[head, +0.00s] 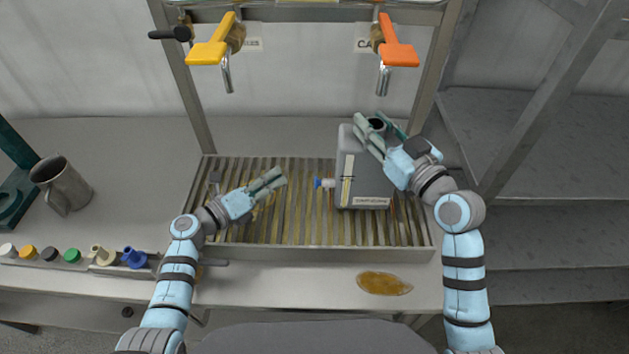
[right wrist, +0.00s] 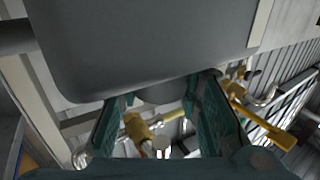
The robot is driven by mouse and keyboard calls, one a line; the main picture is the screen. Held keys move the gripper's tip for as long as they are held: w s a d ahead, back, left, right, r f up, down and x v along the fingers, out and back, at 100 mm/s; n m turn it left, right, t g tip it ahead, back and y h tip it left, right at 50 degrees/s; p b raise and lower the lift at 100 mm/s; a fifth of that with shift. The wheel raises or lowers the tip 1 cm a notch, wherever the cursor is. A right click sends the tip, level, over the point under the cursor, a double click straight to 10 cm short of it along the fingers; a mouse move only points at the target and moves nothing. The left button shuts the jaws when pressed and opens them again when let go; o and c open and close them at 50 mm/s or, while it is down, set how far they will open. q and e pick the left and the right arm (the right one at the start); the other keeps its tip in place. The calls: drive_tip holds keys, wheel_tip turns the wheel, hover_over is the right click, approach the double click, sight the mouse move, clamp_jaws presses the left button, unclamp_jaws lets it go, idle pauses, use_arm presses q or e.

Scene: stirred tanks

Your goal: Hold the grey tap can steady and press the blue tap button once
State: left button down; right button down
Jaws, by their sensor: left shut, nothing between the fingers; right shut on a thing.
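The grey tap can (head: 364,168) stands on the slatted drip tray (head: 230,235), right of its middle. Its blue tap button (head: 317,183) sticks out from the left side on a short pale tap. My right gripper (head: 376,127) is shut on the dark neck at the can's top. In the right wrist view the can's grey body (right wrist: 140,45) fills the top, with the neck (right wrist: 160,92) between the fingers. My left gripper (head: 278,176) is shut and empty over the tray, left of the blue button and apart from it.
A yellow tap handle (head: 210,52) and an orange tap handle (head: 399,53) sit above the tray. A metal mug (head: 62,185) and several coloured caps are at the left. An amber puddle (head: 384,283) lies in front of the tray. The slats between left gripper and can are clear.

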idle(0.3)
drive_tip(key=c, duration=1.1)
unclamp_jaws()
